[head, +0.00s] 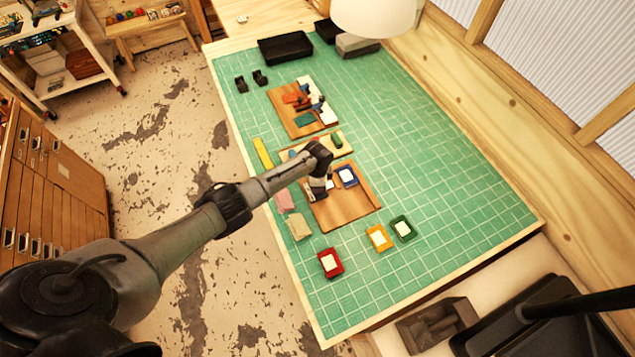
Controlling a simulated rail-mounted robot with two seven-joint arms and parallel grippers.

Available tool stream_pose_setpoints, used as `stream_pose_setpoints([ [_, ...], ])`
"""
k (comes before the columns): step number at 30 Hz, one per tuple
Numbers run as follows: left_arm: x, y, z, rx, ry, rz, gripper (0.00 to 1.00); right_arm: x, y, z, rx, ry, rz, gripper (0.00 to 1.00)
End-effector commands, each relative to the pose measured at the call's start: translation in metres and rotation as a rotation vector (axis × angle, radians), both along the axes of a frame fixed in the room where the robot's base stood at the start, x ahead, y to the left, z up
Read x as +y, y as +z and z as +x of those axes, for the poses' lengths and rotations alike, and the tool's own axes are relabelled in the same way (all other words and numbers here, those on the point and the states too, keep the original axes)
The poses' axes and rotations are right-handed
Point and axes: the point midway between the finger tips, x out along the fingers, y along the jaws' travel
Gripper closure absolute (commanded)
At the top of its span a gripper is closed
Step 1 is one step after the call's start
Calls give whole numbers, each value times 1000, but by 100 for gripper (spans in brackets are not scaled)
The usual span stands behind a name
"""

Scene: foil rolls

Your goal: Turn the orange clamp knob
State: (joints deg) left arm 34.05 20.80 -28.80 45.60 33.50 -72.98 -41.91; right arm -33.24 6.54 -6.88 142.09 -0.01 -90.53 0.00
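A small orange-red part (291,98), which may be the clamp knob, sits on the far wooden board (285,112) on the green mat. Dark, blue and teal pieces lie close around it. At this size I cannot make out the knob's shape or how it is turned. My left gripper (318,192) points down over the nearer wooden board (345,208), beside a blue-framed tray (347,176). It is well short of the orange part, toward the near side. Its fingers are too small and hidden to tell whether they are open. My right gripper is not in view.
Red (331,263), yellow (378,237) and green (403,229) trays stand on the near part of the green mat (450,190). A yellow strip (262,152) lies at its left edge. Black bins (286,48) stand at the back. The mat's right side is clear.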

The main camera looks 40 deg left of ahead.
Motion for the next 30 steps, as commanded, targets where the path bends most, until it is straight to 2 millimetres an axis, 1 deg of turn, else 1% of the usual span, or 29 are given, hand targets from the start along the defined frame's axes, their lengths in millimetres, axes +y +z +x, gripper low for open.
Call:
stream_pose_setpoints([
  [1,0,1,1,0,0,-1,59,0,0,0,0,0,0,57],
  [6,0,1,1,-1,0,-1,42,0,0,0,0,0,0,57],
  [9,0,1,0,0,0,0,35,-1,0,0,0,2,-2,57],
  [16,0,1,0,0,-1,0,35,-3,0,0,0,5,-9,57],
  [19,0,6,0,-1,-1,1,35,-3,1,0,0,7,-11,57],
  [23,1,23,1,-2,-1,1,35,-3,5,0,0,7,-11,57],
  [30,1,67,1,-4,-2,1,35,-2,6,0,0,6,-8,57],
])
